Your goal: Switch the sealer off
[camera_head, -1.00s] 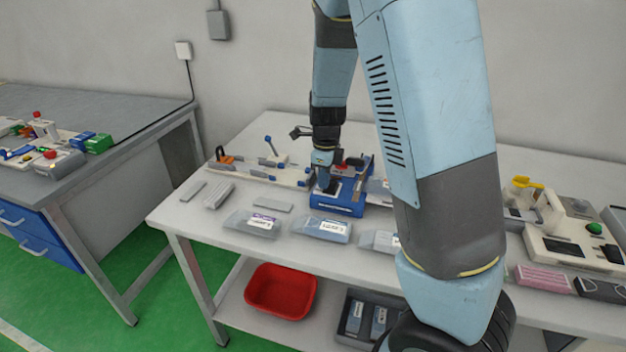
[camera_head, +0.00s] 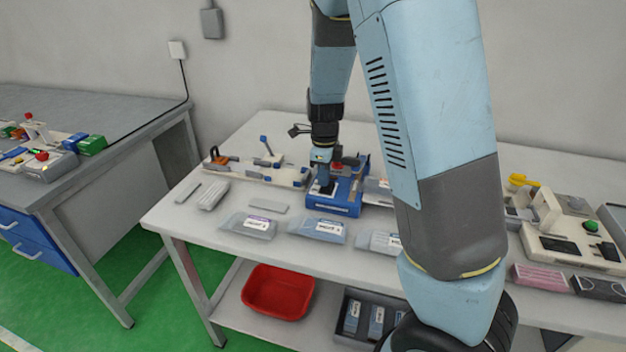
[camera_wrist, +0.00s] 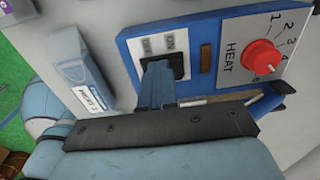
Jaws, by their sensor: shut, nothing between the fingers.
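The sealer is a blue box (camera_head: 350,208) on the bench in the head view, partly behind my gripper. In the wrist view its blue panel (camera_wrist: 205,28) carries a red HEAT knob (camera_wrist: 262,58) at the right and a black rocker switch (camera_wrist: 182,64) at the left. Two labels sit above the switch; the right one reads ON. My gripper (camera_wrist: 158,68) is shut and empty, its tips over the left part of the switch. They hide that part, and I cannot tell whether they touch it. In the head view the gripper (camera_head: 322,188) points down at the sealer's left side.
Labelled pouches (camera_head: 318,230) lie along the bench's front edge. A long fixture with small levers (camera_head: 258,175) stands left of the sealer. A machine with a green button (camera_head: 575,240) is at the right. A red bin (camera_head: 279,291) sits on the lower shelf.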

